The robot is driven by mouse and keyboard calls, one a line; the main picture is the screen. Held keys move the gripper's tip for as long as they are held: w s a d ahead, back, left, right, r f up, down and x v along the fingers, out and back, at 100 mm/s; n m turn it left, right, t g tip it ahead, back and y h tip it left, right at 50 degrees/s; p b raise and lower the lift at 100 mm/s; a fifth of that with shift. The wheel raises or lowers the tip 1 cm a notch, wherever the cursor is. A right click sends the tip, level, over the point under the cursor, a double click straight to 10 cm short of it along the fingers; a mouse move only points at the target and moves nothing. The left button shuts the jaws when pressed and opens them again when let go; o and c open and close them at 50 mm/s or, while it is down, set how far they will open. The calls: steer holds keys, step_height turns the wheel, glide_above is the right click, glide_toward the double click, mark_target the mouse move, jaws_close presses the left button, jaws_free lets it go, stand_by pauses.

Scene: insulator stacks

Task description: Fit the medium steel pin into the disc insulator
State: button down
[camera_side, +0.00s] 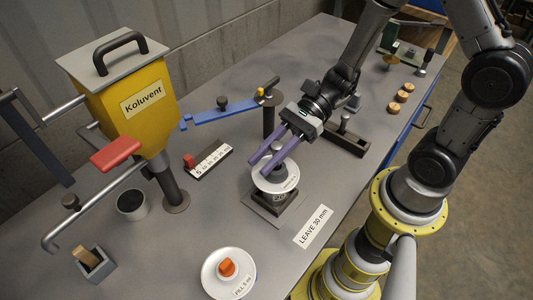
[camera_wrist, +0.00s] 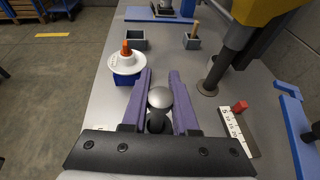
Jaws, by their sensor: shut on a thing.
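My gripper (camera_side: 259,167) has purple fingers and reaches down over the white disc insulator (camera_side: 275,183), which sits on a dark square stand near the table's middle. In the wrist view my gripper (camera_wrist: 160,73) is shut on a steel pin, and the pin's round silver head (camera_wrist: 159,97) shows between the fingers. A dark round part lies just behind that head. The fingers partly cover the insulator's top in the side view. I cannot tell how far the pin sits in the insulator.
A second white disc with an orange plug (camera_side: 227,268) stands at the front. A dark rack (camera_side: 344,139) holds another steel pin. The yellow Koluvent hopper (camera_side: 132,95), a blue arm on a post (camera_side: 225,112), a scale block (camera_side: 210,160) and a "LEAVE 30 mm" label (camera_side: 314,226) surround the work.

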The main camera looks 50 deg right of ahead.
steer(key=shift+f, duration=0.65)
steer(key=c, duration=0.6)
jaws_free()
steer(key=v, duration=1.3)
steer(key=shift+d, duration=0.4)
steer(key=shift+r, duration=0.1)
